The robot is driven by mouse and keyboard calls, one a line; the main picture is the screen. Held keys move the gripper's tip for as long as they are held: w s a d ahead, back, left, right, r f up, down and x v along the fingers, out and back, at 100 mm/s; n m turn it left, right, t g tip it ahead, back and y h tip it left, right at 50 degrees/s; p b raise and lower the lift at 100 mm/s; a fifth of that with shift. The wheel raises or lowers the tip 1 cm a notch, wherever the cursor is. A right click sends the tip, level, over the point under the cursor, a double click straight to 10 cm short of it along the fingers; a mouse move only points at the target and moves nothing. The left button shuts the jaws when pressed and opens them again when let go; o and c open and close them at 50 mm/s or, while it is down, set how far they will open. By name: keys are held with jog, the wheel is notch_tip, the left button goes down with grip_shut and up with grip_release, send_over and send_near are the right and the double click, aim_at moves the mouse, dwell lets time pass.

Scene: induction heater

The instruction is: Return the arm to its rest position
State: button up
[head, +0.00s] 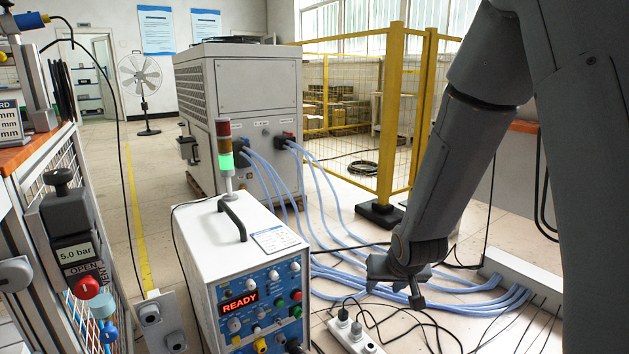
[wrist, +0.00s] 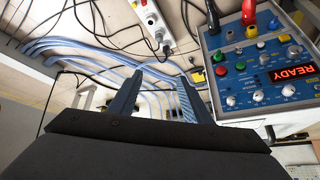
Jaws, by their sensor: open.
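My arm reaches down on the right of the head view. My gripper (head: 416,292) hangs in free air to the right of the white heater unit. In the wrist view my gripper (wrist: 155,95) shows two dark fingers spread apart with nothing between them. The heater unit (head: 225,255) has a blue front panel (wrist: 260,70) with knobs, buttons and a lit READY display (head: 239,303). A signal tower (head: 225,158) on its top shows green. The gripper is apart from the panel.
Blue hoses (head: 330,235) run over the floor behind the gripper to a grey cabinet (head: 250,90). A white power strip (head: 355,335) and loose black cables lie below it. A yellow fence post (head: 390,120) stands behind. A cart with a red valve knob (head: 87,288) is at left.

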jog(key=s+d+r+g, duration=0.1)
jog(key=s+r+g, duration=0.15)
jog(key=s, duration=0.65)
jog(key=s+d+r+g, duration=0.15)
jog(key=s+r, duration=0.25)
jog(key=s, duration=0.5)
jog(key=s+a+r+n+g+y, duration=0.1)
jog(key=s+a+r+n, duration=0.15)
jog(key=s+a, duration=0.65)
jog(key=s+a+r+n+g, duration=0.2)
jog(key=s+a+n, duration=0.25)
jog(key=a, duration=0.75)
jog(key=d+r+m+p, duration=0.3)
jog(key=d+r+p, duration=0.7)
jog(key=r+p, duration=0.3)
jog(key=d+r+m+h+p, duration=0.1)
jog(key=d+r+m+p, duration=0.2)
jog(key=d+r+p, duration=0.7)
notch_tip(320, 180, up, 3)
jog(key=s+p, duration=0.1)
jog(key=p, duration=0.8)
jog(key=shift+d+r+m, duration=0.2)
jog(key=shift+d+m, duration=0.1)
jog(key=shift+d, duration=0.05)
